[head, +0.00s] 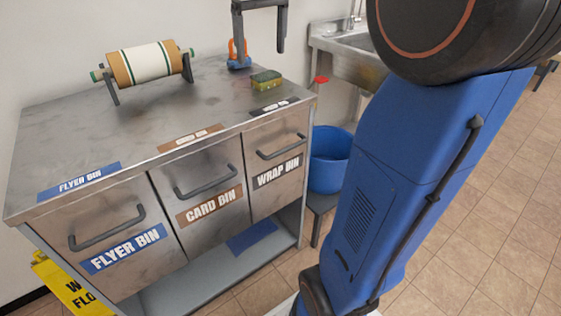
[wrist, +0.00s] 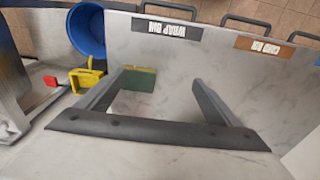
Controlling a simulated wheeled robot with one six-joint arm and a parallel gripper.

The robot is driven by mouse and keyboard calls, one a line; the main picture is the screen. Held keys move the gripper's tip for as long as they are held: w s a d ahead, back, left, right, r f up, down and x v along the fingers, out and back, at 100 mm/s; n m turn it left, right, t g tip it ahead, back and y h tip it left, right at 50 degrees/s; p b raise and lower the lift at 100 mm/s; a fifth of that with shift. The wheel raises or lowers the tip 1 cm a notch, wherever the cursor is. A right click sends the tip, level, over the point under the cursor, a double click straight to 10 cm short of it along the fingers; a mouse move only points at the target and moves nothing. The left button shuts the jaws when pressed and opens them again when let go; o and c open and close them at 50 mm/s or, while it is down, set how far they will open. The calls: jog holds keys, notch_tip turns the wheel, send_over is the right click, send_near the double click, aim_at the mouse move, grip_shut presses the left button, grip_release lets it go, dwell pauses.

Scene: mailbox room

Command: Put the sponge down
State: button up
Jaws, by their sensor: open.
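The sponge (head: 266,80), yellow and green, lies on the metal cabinet top near its right end, behind the wrap bin label. My gripper (head: 261,60) is open and empty above the cabinet top, with the sponge below its fingers and apart from them in the head view. In the wrist view, the sponge (wrist: 138,80) shows beside the tip of the left finger, partly covered by it. The two fingers of my gripper (wrist: 165,75) are spread wide there, with bare metal top between them.
A striped roll on a stand (head: 145,65) is at the left of the cabinet top (head: 190,112). An orange and blue item (head: 237,55) stands behind the sponge. A blue bucket (head: 330,160) and a metal sink (head: 345,50) are to the right. The middle of the top is clear.

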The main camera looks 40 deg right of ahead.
jog(key=s+a+f+t, duration=0.2)
jog(key=s+a+f, duration=0.3)
jog(key=s+f, duration=0.6)
jog(key=s+a+f+t, duration=0.1)
jog(key=s+a+f, duration=0.4)
jog(key=s+f, duration=0.7)
jog(key=shift+s+a+f+t, duration=0.3)
jog(key=shift+s+a+t, duration=0.1)
jog(key=shift+s, duration=0.1)
